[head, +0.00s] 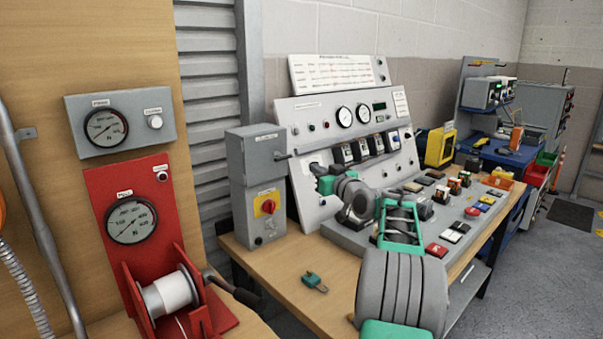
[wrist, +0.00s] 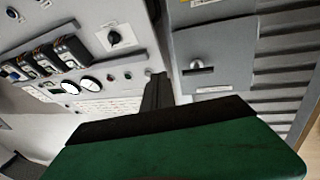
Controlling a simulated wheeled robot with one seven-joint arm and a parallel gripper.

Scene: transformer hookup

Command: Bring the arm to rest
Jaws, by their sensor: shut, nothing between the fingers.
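My arm (head: 402,285) rises from the lower right of the head view, with grey ribbed and green links, and bends left over the sloped console. My gripper (head: 316,170) is at the left end of the arm, in front of the upright panel's lower left part and just right of the grey switch box (head: 250,180). In the wrist view my gripper (wrist: 157,88) shows as a dark finger pair above a green and black body. The fingers are together and hold nothing. Whether the tips touch the panel cannot be told.
The upright panel (head: 300,115) carries gauges and switches; its dial switch (wrist: 115,38) shows in the wrist view. A teal padlock-like piece (head: 314,282) lies on the wooden bench (head: 285,270). A red winch stand (head: 125,185) with a white spool stands left. Floor at right is open.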

